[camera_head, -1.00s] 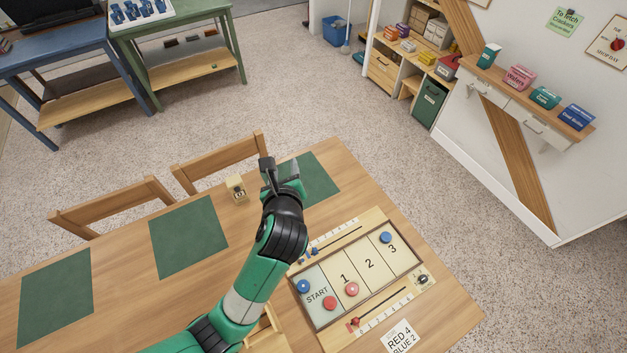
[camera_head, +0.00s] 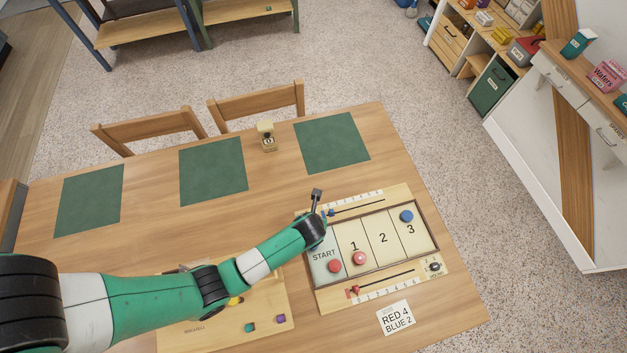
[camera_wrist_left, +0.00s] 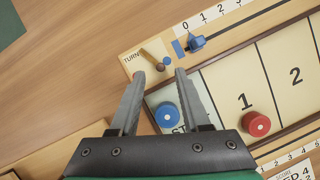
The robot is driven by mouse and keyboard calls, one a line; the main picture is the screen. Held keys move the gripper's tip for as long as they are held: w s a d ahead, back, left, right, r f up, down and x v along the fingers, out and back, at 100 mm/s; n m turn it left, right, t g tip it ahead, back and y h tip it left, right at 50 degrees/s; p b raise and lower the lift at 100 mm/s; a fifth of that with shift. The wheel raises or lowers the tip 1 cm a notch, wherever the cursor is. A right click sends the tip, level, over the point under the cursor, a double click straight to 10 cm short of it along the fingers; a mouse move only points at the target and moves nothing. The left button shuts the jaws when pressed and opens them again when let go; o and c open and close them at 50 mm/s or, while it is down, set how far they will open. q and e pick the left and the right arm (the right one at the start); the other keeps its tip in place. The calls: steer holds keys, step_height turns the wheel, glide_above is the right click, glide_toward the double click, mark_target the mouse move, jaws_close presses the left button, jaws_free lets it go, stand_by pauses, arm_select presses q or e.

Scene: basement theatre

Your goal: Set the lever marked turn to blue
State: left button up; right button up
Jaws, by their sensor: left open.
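The lever marked TURN (camera_wrist_left: 150,59) shows in the left wrist view at the corner of the game board (camera_wrist_left: 128,66), as a small brass-coloured rod with a brown knob near its lower right end. In the head view my left gripper (camera_head: 318,202) is over the board's upper left corner and hides the lever. My right gripper is not in view.
A blue slider (camera_wrist_left: 196,42) sits by the 0 of the nearby scale. A blue puck (camera_wrist_left: 167,115) and red puck (camera_wrist_left: 257,124) lie close by. A score card (camera_head: 396,318) lies before the board. A small stand (camera_head: 266,137) and green mats (camera_head: 332,143) are beyond.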

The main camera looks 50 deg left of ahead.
arm_select(q)
steer(key=shift+b+x, duration=0.3)
steer(key=shift+x, duration=1.25)
steer(key=shift+c, duration=0.2)
jaws_close()
